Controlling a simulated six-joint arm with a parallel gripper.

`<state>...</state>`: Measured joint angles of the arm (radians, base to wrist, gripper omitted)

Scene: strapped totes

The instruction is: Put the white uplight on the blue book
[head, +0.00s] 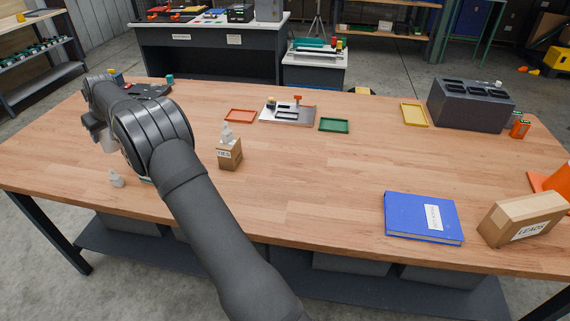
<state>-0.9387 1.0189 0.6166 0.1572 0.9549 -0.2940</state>
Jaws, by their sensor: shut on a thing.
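My gripper (95,126) is at the far left of the table, partly hidden behind my own wrist. It is shut on a pale, whitish thing (108,142), seen only in part just below it, which looks like the white uplight. The blue book (420,215) lies flat near the front edge at the right, with a white label on its cover. Its top is clear. My gripper is far to the left of the book.
A small whitish bottle-like thing (116,179) stands at the front left. A cardboard box (229,155) stands left of centre, and a LEADS box (522,217) is just right of the book. A dark block (470,106) stands at the back right. The table's middle is clear.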

